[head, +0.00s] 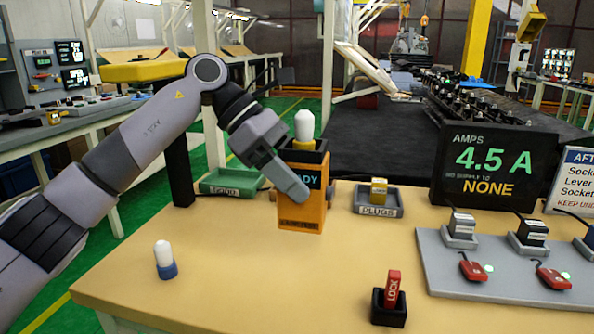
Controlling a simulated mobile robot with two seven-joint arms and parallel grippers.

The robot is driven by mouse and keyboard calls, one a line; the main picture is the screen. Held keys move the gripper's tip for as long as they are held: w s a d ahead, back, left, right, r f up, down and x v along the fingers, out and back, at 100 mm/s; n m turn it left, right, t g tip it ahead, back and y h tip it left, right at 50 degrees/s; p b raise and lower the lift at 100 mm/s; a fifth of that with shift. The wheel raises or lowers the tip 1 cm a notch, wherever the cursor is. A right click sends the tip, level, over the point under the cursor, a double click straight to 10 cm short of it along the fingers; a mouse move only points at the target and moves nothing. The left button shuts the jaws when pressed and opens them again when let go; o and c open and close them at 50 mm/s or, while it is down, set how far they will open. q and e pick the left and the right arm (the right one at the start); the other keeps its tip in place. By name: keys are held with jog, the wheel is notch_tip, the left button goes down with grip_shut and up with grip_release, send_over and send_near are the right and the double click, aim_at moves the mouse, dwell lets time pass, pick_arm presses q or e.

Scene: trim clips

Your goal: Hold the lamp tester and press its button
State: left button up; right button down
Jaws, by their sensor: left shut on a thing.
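The lamp tester (302,218) is an orange box with a dark top and a label ending in "ADY". It stands upright at the back of the table. A white lamp (304,126) sits in its top. My left gripper (292,185) is shut on the tester, with one finger across its front face. That finger covers part of the label. I cannot make out the button. My right gripper is not in view.
Another white lamp with a blue base (165,260) stands at the front left. A green tray (228,182), a plugs tray (378,208), a red lock in a black holder (389,310), an amps display (495,165) and a grey socket board (450,275) surround clear table.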

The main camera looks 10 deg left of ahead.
aim_at(297, 223)
pick_arm(q)
jog(key=shift+f+b, duration=1.85)
jog(key=shift+f, duration=1.35)
jog(key=shift+f, duration=0.45)
jog(key=shift+f+b, duration=0.6)
jog(key=shift+f, duration=0.15)
dwell(1.3)
